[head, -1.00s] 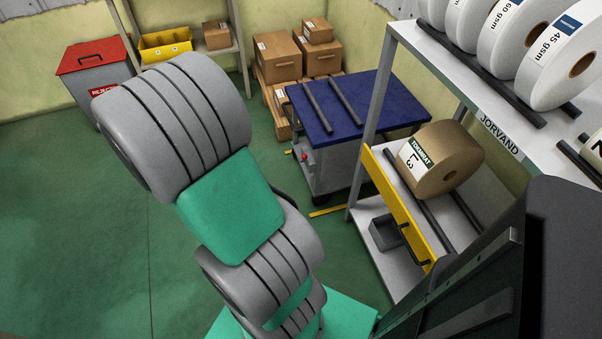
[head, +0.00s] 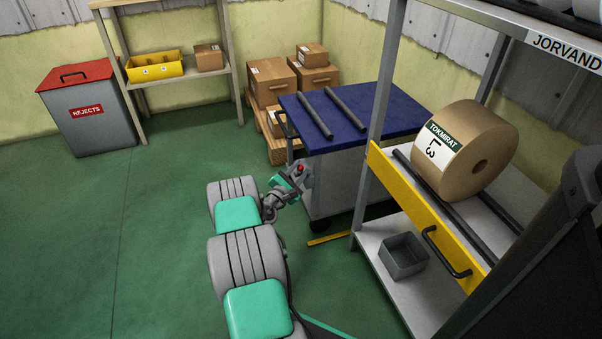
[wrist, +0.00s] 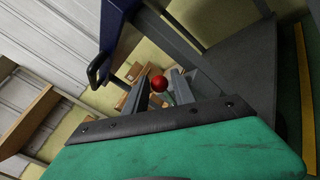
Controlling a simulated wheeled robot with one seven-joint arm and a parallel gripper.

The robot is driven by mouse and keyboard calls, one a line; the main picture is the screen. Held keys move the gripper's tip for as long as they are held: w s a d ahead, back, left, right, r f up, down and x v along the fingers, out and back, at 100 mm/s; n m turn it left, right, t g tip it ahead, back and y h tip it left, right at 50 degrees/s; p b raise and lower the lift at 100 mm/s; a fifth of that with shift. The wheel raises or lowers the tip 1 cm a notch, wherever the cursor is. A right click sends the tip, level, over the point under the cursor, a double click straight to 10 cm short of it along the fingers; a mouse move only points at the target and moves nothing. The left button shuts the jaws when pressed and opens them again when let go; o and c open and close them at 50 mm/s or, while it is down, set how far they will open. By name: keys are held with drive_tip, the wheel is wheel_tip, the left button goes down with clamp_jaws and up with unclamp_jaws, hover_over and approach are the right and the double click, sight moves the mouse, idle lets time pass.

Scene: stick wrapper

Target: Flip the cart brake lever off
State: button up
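The cart (head: 405,112) has a blue top and a grey body; its blue edge also shows in the wrist view (wrist: 113,25). The brake lever's round red knob (head: 300,168) is at the cart's left side, below the top. My gripper (head: 302,176) is at the knob, and its fingers are hard to make out in the head view. In the wrist view the two fingers (wrist: 163,88) are apart, with the red knob (wrist: 159,83) showing in the gap between them. I cannot tell whether either finger touches it. The lever's shaft is mostly hidden.
A shelf rack with a yellow front bar (head: 420,215) and a brown roll (head: 465,150) stands right of the cart. Two dark bars (head: 315,115) lie on the cart top. Cardboard boxes (head: 272,80) are behind. Green floor at left is clear.

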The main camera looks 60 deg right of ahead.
drive_tip(key=shift+d, duration=0.65)
drive_tip(key=shift+c, duration=0.5)
clamp_jaws()
idle(0.5)
